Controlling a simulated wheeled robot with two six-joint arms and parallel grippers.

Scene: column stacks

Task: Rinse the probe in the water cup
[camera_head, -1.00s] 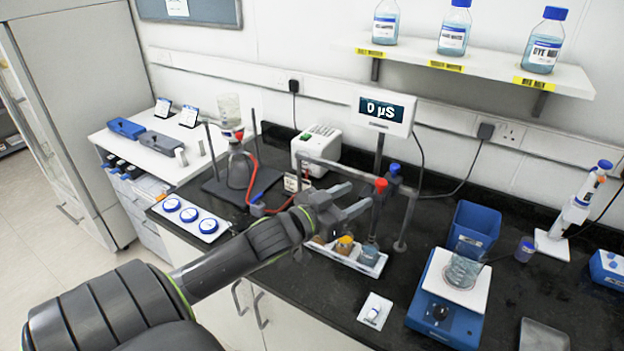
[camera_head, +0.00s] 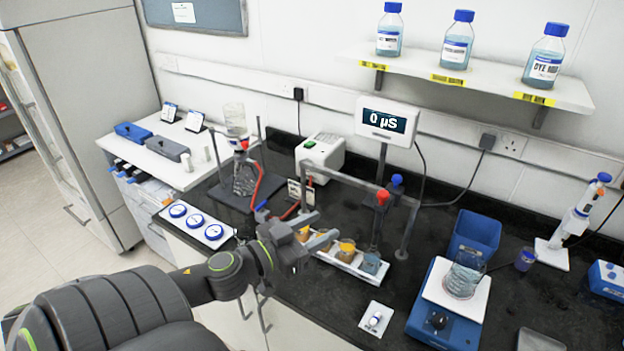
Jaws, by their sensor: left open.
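A probe with a red cap (camera_head: 382,198) hangs upright at the metal rail frame (camera_head: 345,181). Its lower end reaches down to a cup of grey-blue liquid (camera_head: 372,263) in a white tray (camera_head: 345,264); I cannot tell whether the tip is in the liquid. A cup with orange content (camera_head: 347,247) stands beside it, and more amber shows behind my fingers. No label shows which cup holds water. My left gripper (camera_head: 322,228) is open and empty, left of the probe and apart from it, over the tray's left part. My right gripper is out of view.
A blue-capped probe (camera_head: 397,181) stands behind the red one. A meter (camera_head: 387,120) reads 0 µS. A blue scale (camera_head: 440,318) bears a glass beaker (camera_head: 463,277). A flask stand (camera_head: 243,180) is at the left.

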